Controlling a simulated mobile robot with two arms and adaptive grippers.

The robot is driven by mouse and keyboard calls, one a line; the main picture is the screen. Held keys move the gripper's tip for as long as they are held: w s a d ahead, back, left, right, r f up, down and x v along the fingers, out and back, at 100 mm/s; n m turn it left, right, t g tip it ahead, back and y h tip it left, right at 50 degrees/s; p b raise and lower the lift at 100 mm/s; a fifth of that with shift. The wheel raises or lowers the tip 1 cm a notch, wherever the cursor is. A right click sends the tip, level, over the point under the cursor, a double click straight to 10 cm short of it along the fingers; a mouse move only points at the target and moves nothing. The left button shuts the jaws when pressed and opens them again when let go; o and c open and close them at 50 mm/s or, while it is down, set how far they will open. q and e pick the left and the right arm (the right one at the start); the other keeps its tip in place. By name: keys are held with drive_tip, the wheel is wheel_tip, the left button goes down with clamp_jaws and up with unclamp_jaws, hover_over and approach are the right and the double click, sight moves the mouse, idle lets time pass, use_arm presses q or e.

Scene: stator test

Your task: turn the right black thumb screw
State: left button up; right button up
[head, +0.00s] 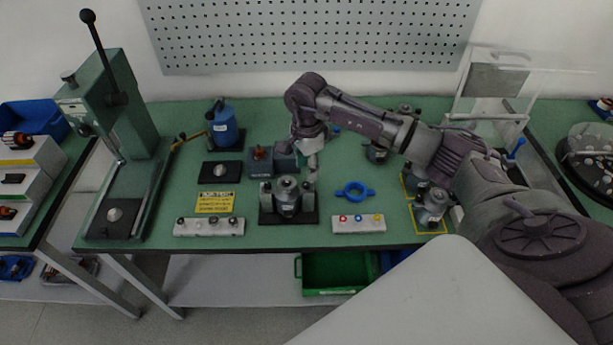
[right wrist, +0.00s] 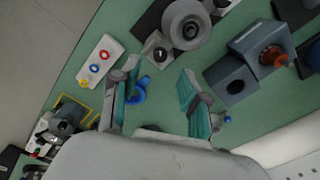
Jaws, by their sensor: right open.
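The stator fixture (head: 287,200) stands on a black base plate on the green table. It has a round metal part in the middle and a small post at each side. The right black thumb screw (head: 306,186) is on the right post, small in the head view. In the right wrist view the same thumb screw (right wrist: 160,52) shows as a black knob on a pale block beside the round part. My right gripper (head: 313,163) points down just behind and above that post. In the right wrist view its teal fingers (right wrist: 158,78) are apart, with nothing between them. My left gripper is not visible.
A blue ring with handles (head: 355,190) lies right of the fixture. A white block with coloured rings (head: 358,223) is in front of it. A grey box with an orange-topped part (head: 260,158) stands behind the fixture. A tall press (head: 110,130) is at left.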

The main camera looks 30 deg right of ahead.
sight(306, 183)
wheel_tip(306, 183, down, 6)
drive_tip(key=shift+p, duration=0.6)
clamp_jaws()
